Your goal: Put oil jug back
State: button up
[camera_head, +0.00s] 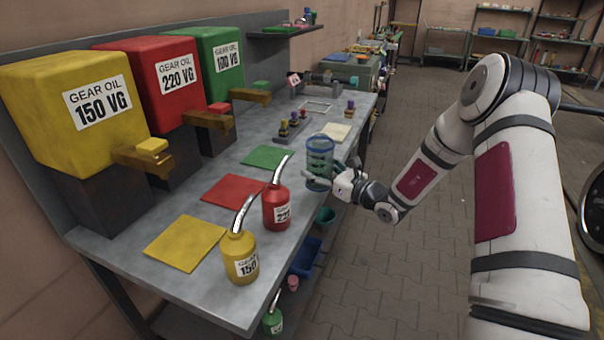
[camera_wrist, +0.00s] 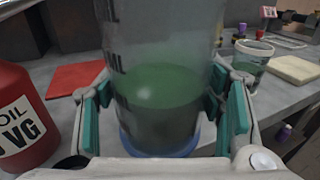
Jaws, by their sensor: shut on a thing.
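My gripper (camera_head: 338,180) is shut on a clear measuring jug (camera_head: 318,172) with dark marks, a blue base and green liquid inside. The wrist view shows the jug (camera_wrist: 160,95) upright between the teal finger pads; whether its base touches the table I cannot tell. A yellow oil can (camera_head: 240,258) marked 150 and a red oil can (camera_head: 276,207) marked 220 stand on the grey workbench (camera_head: 200,285). The red can also shows in the wrist view (camera_wrist: 22,125). A green can (camera_head: 273,321) is low down, below the bench edge.
Yellow (camera_head: 185,243), red (camera_head: 232,190) and green (camera_head: 266,157) mats lie on the bench before yellow (camera_head: 75,105), red (camera_head: 160,85) and green (camera_head: 213,65) oil tanks. A second clear cup (camera_wrist: 252,62) stands near a cream pad (camera_wrist: 295,69).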

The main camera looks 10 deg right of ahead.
jog(key=x, duration=0.6)
jog(key=shift+w+f, duration=0.25)
jog(key=shift+w, duration=0.1)
jog(key=shift+a+f, duration=0.1)
jog(key=shift+f, duration=1.65)
jog(key=shift+f+b, duration=0.25)
jog(key=shift+b, duration=0.05)
jog(key=o, duration=1.4)
jog(key=shift+c, duration=0.2)
jog(key=shift+r, duration=0.1)
